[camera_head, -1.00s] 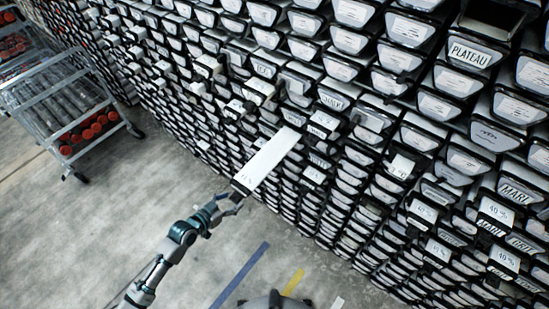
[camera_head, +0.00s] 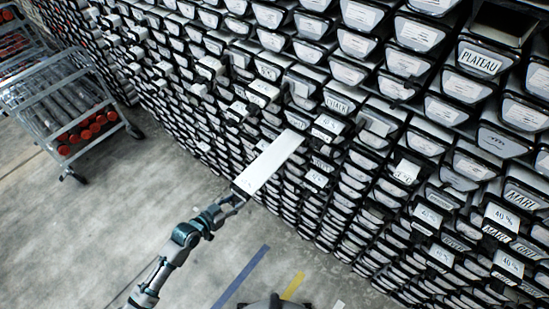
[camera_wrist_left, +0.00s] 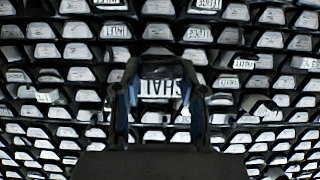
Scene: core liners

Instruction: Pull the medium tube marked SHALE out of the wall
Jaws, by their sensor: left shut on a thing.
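The tube marked SHALE (camera_head: 270,164) is a long pale tube that sticks far out of the wall, sloping down to the left. Its inner end meets the wall; I cannot tell how much is still inside. My left gripper (camera_head: 235,199) is shut on its outer end. My right gripper is not in view.
The wall (camera_head: 350,72) is packed with dark-rimmed tubes, several jutting out a little around the pulled one. A metal cart (camera_head: 72,92) with red-capped tubes stands at the left. The concrete floor (camera_head: 95,225) below is mostly open, with blue and yellow stripes.

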